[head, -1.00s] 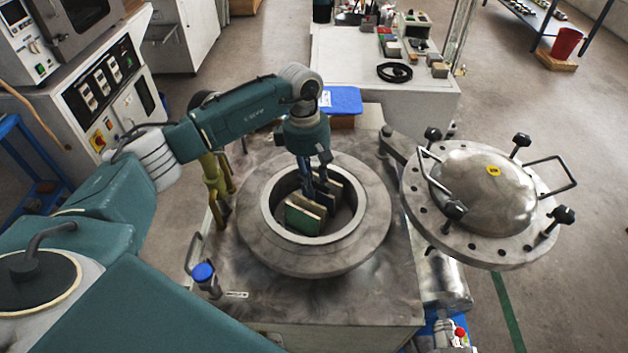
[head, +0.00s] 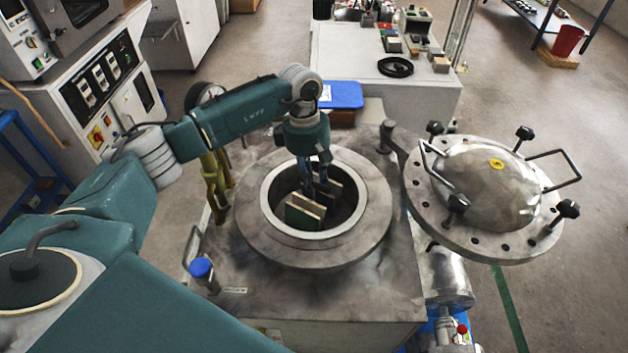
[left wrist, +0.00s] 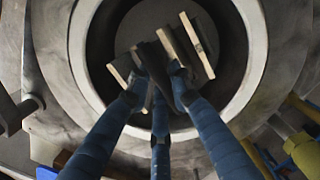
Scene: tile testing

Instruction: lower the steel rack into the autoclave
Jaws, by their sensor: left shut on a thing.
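The autoclave (head: 372,215) stands open in the middle of the head view, a round grey flange around a dark well. Several flat tiles (head: 305,212) stand on edge inside the opening. They also show in the left wrist view (left wrist: 198,45), tilted across the well. The steel rack under them is hard to make out; the tiles and my fingers hide it. My left gripper (head: 316,184) points down into the opening, shut among the tiles, apparently on the rack's handle. Its blue fingers (left wrist: 158,88) reach over the rim in the wrist view. My right gripper is not in view.
The autoclave's round lid (head: 490,190) is swung out to the right, with black knobs and bar handles. A blue-capped valve (head: 202,270) stands at the front left of the top. A gauge and yellow fittings (head: 213,180) stand close left of the flange.

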